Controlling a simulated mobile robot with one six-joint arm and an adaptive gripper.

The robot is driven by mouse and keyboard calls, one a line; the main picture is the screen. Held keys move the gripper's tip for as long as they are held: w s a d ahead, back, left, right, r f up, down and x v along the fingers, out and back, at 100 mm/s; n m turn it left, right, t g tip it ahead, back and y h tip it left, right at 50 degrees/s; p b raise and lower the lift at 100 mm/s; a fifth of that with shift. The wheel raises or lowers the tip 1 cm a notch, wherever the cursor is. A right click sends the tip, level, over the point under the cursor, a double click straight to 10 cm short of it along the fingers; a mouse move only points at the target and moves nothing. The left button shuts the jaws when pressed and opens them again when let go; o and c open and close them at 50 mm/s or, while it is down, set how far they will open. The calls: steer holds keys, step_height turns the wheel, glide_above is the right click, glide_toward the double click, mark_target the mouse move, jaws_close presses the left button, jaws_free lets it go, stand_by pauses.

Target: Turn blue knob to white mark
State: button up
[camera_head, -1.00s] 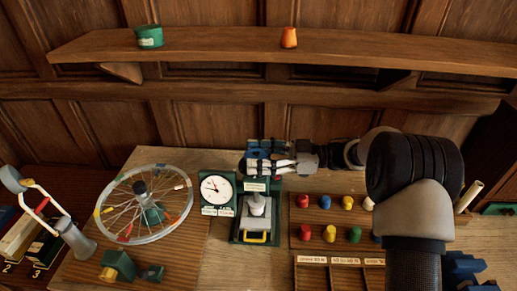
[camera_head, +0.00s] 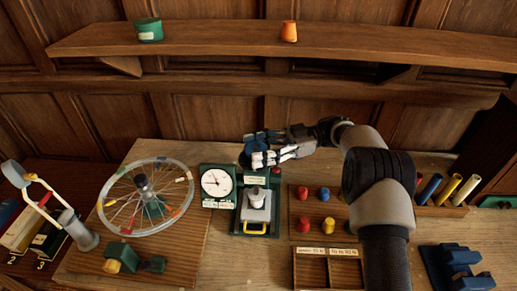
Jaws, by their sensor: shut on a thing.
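The blue knob (camera_head: 256,146) sits at the top of the green stand behind the press, partly hidden by the fingers. My gripper (camera_head: 259,150) reaches in from the right, shut on the blue knob, with one dark finger behind it and one pale finger in front. I cannot make out the white mark; the gripper may cover it. A white label (camera_head: 255,180) shows just below the knob.
A dial gauge (camera_head: 216,184) stands close left of the press (camera_head: 256,206). A spoked wheel (camera_head: 113,207) is farther left. Red and blue pegs stand on a board (camera_head: 293,209) to the right, near my arm. Coloured tubes (camera_head: 449,188) and a blue bracket (camera_head: 452,268) are far right.

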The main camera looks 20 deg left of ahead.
mark_target(257, 147)
steer(key=shift+a+r, duration=0.1)
steer(key=shift+r, duration=0.1)
steer(key=o, duration=0.9)
steer(key=shift+s+a, duration=0.1)
steer(key=shift+s, duration=0.05)
steer(key=shift+o, duration=0.8)
steer(key=shift+f, duration=0.1)
step_height(257, 147, up, 10)
steer(key=shift+r, duration=0.1)
